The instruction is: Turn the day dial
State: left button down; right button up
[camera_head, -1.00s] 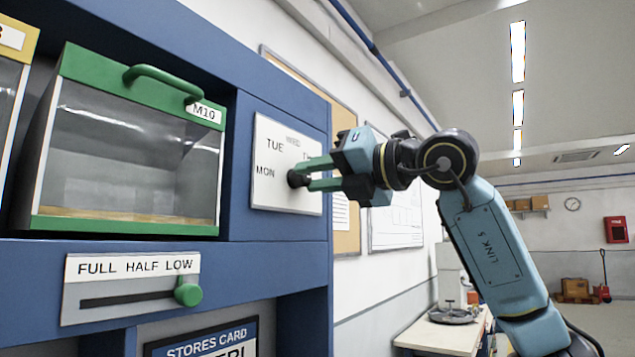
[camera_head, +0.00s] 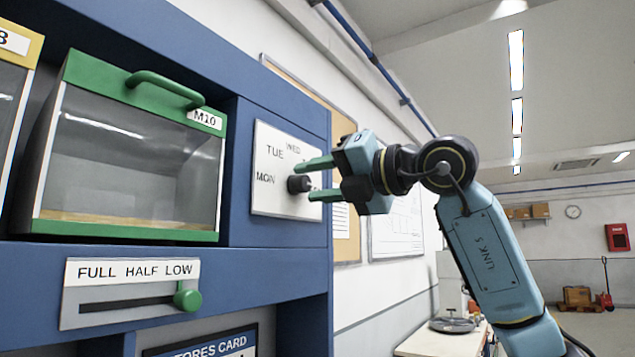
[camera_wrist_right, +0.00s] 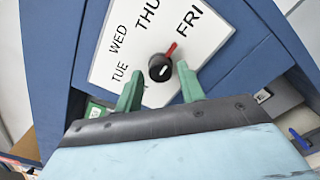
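The day dial is a white plate (camera_head: 275,207) with day names and a dark round knob (camera_head: 299,184), mounted on the blue cabinet. In the right wrist view the knob (camera_wrist_right: 160,68) has a red pointer directed toward the FRI label. TUE, WED, THU and FRI are readable there. My right gripper (camera_head: 316,179) has green fingers, spread apart and empty. In the right wrist view its fingertips (camera_wrist_right: 158,76) lie on either side just short of the knob, with visible gaps. My left gripper is not in view.
A green-framed clear bin (camera_head: 130,165) marked M10 stands left of the dial. Below it is a FULL HALF LOW slider with a green knob (camera_head: 187,297). Open room lies to the right, with a table (camera_head: 440,340).

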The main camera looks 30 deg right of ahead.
jog(key=shift+o, duration=0.7)
jog(key=shift+s+d, duration=0.1)
jog(key=shift+s, duration=0.1)
jog(key=b+v, duration=0.2)
jog(key=v, duration=1.1)
